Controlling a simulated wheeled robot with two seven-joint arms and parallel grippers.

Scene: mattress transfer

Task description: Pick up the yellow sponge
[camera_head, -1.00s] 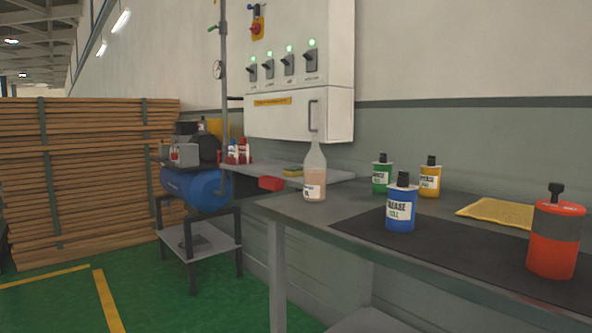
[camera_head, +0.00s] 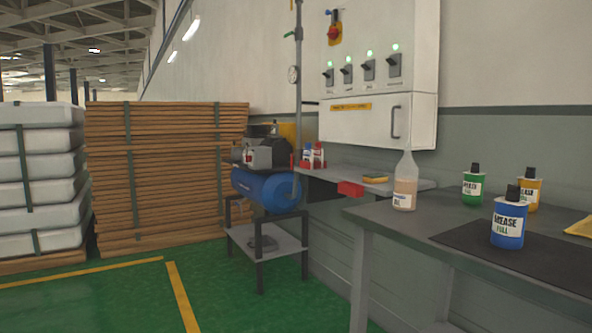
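A small yellow sponge (camera_head: 375,179) with a darker edge lies on the grey wall shelf (camera_head: 345,178), under the white control cabinet. Neither of my grippers shows in the head view.
The workbench (camera_head: 450,212) on the right holds a blue can (camera_head: 508,220), a green can (camera_head: 473,186) and a yellow can (camera_head: 530,189) on or near a dark mat. A blue compressor (camera_head: 265,188) stands on a stand left of the shelf. Green floor is clear at the lower left.

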